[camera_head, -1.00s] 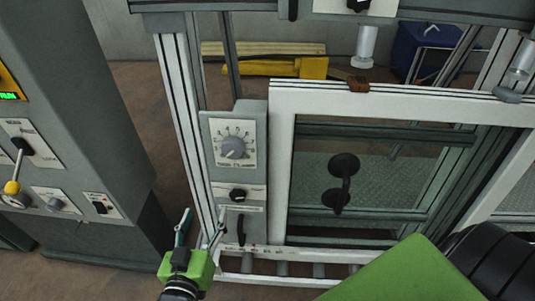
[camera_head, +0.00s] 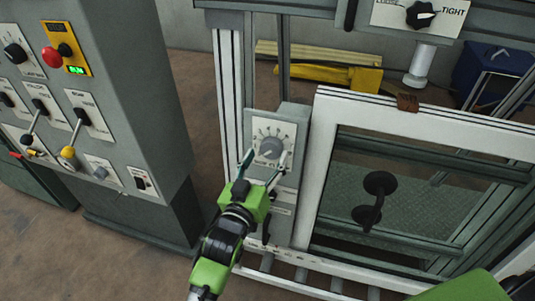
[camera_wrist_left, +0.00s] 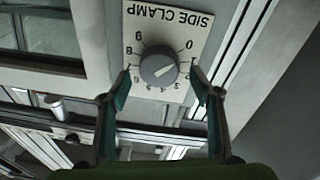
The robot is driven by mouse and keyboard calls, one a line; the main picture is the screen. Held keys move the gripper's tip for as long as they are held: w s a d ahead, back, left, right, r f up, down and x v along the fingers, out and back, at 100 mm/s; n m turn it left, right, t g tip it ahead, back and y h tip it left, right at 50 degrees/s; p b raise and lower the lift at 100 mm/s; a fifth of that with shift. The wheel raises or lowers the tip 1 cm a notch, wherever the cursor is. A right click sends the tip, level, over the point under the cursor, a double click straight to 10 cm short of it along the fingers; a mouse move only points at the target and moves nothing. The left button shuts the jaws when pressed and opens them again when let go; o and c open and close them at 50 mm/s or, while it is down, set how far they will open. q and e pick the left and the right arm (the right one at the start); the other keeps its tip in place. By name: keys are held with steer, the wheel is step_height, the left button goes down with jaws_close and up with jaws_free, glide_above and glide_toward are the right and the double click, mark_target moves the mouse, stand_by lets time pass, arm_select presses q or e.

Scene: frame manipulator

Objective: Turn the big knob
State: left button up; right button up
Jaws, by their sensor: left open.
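The big knob (camera_head: 270,147) is a round grey dial on a white numbered plate, on a grey box fixed to the metal frame. In the left wrist view the knob (camera_wrist_left: 158,69) sits under upside-down "SIDE CLAMP" lettering. My left gripper (camera_head: 263,165) is open, just below the knob in the head view. In the left wrist view its two teal fingers (camera_wrist_left: 160,82) stand on either side of the knob's lower part, with a gap on each side. Whether the fingertips reach the knob's depth I cannot tell. My right gripper is out of view.
A white-framed window panel with a black handle (camera_head: 373,200) stands right of the knob. A grey control cabinet (camera_head: 160,110) with levers and a red button stands at the left. A dark "TIGHT" switch (camera_head: 420,14) is at the upper right. Open floor lies between cabinet and frame.

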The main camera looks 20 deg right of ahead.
arm_select(q)
steer(key=shift+x, duration=0.8)
steer(key=c, duration=1.1)
steer(key=shift+c, duration=0.2)
